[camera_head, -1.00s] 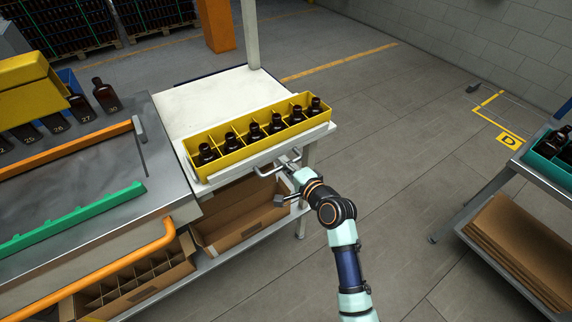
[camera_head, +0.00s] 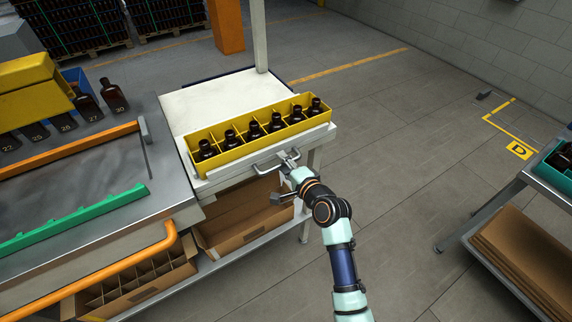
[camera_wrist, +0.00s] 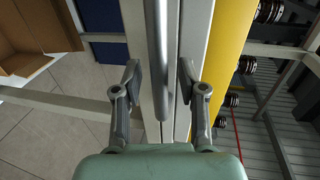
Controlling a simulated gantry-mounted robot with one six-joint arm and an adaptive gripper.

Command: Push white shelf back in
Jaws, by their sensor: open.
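The white shelf (camera_head: 215,103) carries a yellow divided tray (camera_head: 243,146) with several dark amber bottles near its front edge. A metal bar handle (camera_head: 265,167) is fixed on the shelf's front. My gripper (camera_head: 291,157) is at the right part of this handle, in front of the shelf. In the wrist view my gripper (camera_wrist: 158,82) is open, with one finger on each side of the handle bar (camera_wrist: 161,50). The yellow tray (camera_wrist: 229,50) shows to the right there. Whether a finger touches the bar, I cannot tell.
An open cardboard box (camera_head: 240,218) sits below the shelf. A metal workbench (camera_head: 80,185) with an orange rail (camera_head: 120,272) adjoins on the left. A cart (camera_head: 545,185) with a teal crate stands at the right. The floor between is clear.

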